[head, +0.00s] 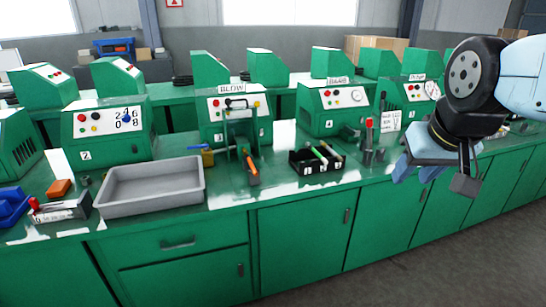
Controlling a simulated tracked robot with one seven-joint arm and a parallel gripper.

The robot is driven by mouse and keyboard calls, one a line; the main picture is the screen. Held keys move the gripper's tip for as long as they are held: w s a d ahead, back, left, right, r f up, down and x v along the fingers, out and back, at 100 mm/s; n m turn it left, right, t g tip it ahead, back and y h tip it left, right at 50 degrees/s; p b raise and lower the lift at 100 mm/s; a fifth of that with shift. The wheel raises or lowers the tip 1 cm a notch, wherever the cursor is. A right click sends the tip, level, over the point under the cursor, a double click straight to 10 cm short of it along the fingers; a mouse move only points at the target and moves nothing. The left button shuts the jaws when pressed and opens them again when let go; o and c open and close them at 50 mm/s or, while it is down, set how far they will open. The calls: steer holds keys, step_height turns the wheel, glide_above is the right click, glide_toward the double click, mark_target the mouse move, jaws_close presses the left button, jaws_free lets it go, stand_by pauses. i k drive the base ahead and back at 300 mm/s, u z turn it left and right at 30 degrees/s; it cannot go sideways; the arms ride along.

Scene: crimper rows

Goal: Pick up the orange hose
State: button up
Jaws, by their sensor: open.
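A small orange block (59,188) lies on the counter at the left. My gripper (417,173) is at the right, above the counter's front edge, open with nothing visible between its fingers. It is well to the right of both orange things.
A grey tray (150,207) sits on the green counter at left. A black box (301,168) of handled tools stands right of the BLOW machine (253,132). A red-topped tool (369,140) stands between that box and my gripper. Several green machines line the back.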

mark_target(247, 156)
steer(key=z, duration=0.3)
steer(key=i, duration=1.65)
steer(key=u, duration=0.7)
steer(key=k, duration=0.9)
steer(key=u, duration=0.2)
steer(key=i, duration=0.9)
steer(key=z, duration=0.05)
